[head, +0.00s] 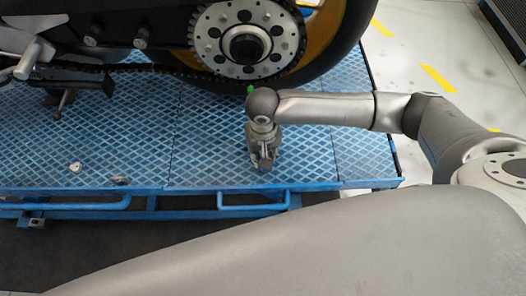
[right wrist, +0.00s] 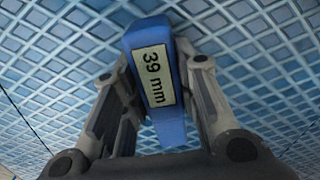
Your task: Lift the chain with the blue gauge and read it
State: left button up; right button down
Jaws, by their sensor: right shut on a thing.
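My right gripper (head: 263,157) points down over the blue lift platform, below the rear wheel. In the right wrist view, its fingers (right wrist: 160,85) are shut on the blue gauge (right wrist: 133,42). I cannot make out the gauge in the head view. The black chain (head: 130,69) runs along the underside of the motorcycle to the rear sprocket (head: 222,45). The gripper is in front of and below the chain, apart from it in the picture. My left gripper is not in view.
The blue mesh platform (head: 100,140) has blue rail handles (head: 75,203) on its front edge. The platform is bare around the gripper. Grey floor with yellow marks (head: 437,78) lies to the right.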

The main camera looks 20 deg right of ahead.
jog(key=shift+f, duration=0.55)
jog(key=c, duration=1.1)
grip_release()
jog(key=shift+o, duration=0.2)
notch_tip(320, 180, up, 12)
jog(key=shift+s+r, duration=0.1)
